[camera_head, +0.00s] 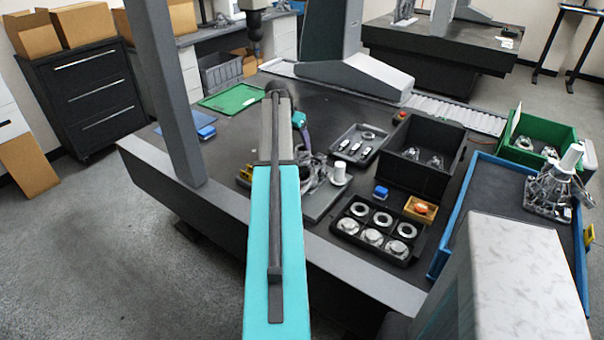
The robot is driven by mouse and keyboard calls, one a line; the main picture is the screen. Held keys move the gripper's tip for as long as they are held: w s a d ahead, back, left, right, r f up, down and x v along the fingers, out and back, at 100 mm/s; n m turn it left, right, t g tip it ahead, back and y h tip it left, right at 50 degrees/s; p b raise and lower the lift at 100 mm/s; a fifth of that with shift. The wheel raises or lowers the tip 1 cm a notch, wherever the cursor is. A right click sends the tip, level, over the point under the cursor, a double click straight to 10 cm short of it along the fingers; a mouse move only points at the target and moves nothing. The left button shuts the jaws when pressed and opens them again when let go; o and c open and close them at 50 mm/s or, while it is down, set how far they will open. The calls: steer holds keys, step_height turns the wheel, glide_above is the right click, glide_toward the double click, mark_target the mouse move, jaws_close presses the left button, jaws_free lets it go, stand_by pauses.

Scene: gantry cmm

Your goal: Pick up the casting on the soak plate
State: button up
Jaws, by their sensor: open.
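The soak plate (325,203) is a grey slab near the front edge of the dark table, partly hidden behind my arm. A silvery casting (313,184) shows on it just right of my arm, and its left part is hidden. My gripper (319,161) shows only in small part beyond my teal arm link, close above the casting. It is open. I cannot tell whether its fingers touch the casting or stand around it.
A white cylinder on a round base (340,173) stands right of the casting. A grey gantry column (168,95) rises left.

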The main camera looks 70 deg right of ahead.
mark_target(299, 147)
steer(key=shift+f, duration=0.1)
steer(key=shift+p+x, duration=0.85)
steer(key=shift+x, duration=1.65)
